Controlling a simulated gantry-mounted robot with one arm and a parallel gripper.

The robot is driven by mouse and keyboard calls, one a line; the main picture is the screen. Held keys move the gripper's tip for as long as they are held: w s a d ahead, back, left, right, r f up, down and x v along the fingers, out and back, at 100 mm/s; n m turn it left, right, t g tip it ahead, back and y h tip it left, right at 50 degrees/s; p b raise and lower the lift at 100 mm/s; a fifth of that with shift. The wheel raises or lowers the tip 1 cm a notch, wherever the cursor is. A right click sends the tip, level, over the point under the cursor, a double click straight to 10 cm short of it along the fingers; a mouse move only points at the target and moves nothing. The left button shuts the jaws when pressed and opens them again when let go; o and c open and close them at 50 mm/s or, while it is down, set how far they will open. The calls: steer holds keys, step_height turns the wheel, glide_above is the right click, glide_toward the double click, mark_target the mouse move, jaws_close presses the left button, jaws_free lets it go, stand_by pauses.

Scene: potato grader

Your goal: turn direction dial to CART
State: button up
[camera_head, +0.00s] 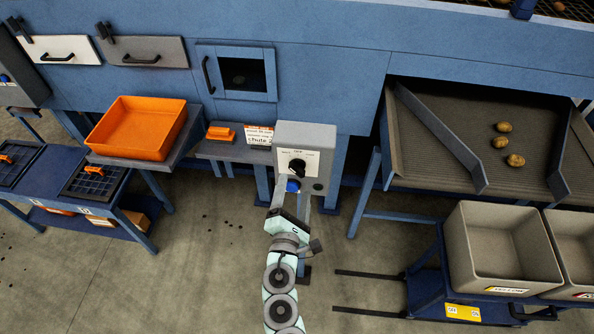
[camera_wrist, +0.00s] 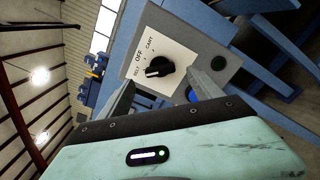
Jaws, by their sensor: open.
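The direction dial (camera_head: 297,167) is a black knob on a pale plate on the front of a grey control box (camera_head: 318,137). In the wrist view the dial (camera_wrist: 159,68) has OFF and CART printed around it, with a third label partly legible. A white mark shows on the knob's edge, but I cannot tell for certain which label it points to. My gripper (camera_wrist: 163,88) is open, its two fingers apart just before the knob, one to each side. They do not visibly touch it. In the head view my gripper (camera_head: 295,190) is just below the dial.
A blue button (camera_head: 292,186) sits below the dial, close to my fingers. An orange tray (camera_head: 138,128) and a small sign (camera_head: 259,136) stand left of the box. A sloped chute (camera_head: 470,125) with potatoes and grey bins (camera_head: 500,245) are at right. Floor around my arm is open.

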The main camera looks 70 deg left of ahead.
mark_target(297, 173)
steer(key=p+x, duration=0.1)
steer(key=x, duration=0.5)
steer(key=shift+s, duration=0.1)
steer(key=shift+c, duration=0.5)
steer(key=c, duration=1.3)
